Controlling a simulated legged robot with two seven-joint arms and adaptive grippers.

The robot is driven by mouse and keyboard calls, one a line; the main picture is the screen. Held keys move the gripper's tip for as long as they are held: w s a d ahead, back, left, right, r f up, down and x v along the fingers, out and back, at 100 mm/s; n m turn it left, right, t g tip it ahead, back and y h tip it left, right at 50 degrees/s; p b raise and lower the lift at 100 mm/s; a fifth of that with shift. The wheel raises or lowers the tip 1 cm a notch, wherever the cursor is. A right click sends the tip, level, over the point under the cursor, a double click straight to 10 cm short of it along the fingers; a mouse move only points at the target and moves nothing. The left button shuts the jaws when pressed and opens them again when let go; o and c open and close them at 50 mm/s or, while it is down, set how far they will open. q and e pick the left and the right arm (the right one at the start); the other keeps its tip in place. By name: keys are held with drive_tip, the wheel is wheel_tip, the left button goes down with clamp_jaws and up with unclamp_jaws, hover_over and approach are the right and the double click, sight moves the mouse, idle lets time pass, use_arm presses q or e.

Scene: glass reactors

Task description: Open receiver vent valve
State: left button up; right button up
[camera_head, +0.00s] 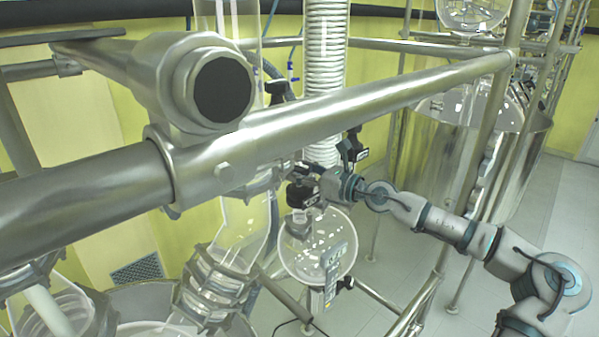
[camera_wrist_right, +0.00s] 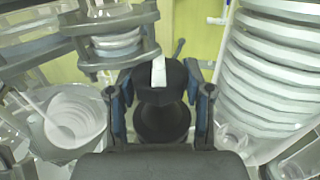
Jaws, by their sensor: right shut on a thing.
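The receiver vent valve has a black round knob (camera_head: 300,196) above the round glass receiver (camera_head: 312,255) in the head view. In the right wrist view the black knob (camera_wrist_right: 160,82) has a white bar on its top, pointing along the camera's line of sight. My right gripper (camera_head: 310,180) reaches it from the right. In the wrist view its two blue-edged fingers (camera_wrist_right: 161,105) stand on either side of the knob, shut on it. The valve body under the knob is mostly hidden. My left gripper is not in view.
A thick steel pipe frame (camera_head: 380,100) crosses the foreground of the head view. A white ribbed hose (camera_head: 325,60) rises behind the valve, and it stands at the right in the wrist view (camera_wrist_right: 265,75). Glass pipes with clamps (camera_head: 215,285) are at lower left. Open floor lies at right.

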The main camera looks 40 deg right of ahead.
drive_tip(key=n+g+y+p, duration=0.1)
drive_tip(key=y+p, duration=0.1)
drive_tip(key=r+n+g+y+p, duration=0.1)
drive_tip(key=n+y+p, duration=0.1)
drive_tip(key=shift+d+y+p, duration=0.15)
drive_tip(key=shift+y+p, duration=0.25)
drive_tip(key=shift+f+n+g+y+p, duration=0.2)
drive_tip(key=shift+n+g+y+p, duration=0.4)
drive_tip(key=shift+n+y, duration=0.2)
drive_tip(key=shift+f+n+g+y+b, duration=0.2)
drive_tip(key=shift+n+g+y+b, duration=0.1)
drive_tip(key=shift+n+g+y, duration=0.4)
drive_tip(key=shift+g+y, duration=0.1)
drive_tip(key=shift+g, duration=0.1)
drive_tip(key=o, duration=0.9)
drive_tip(key=shift+t, duration=0.3)
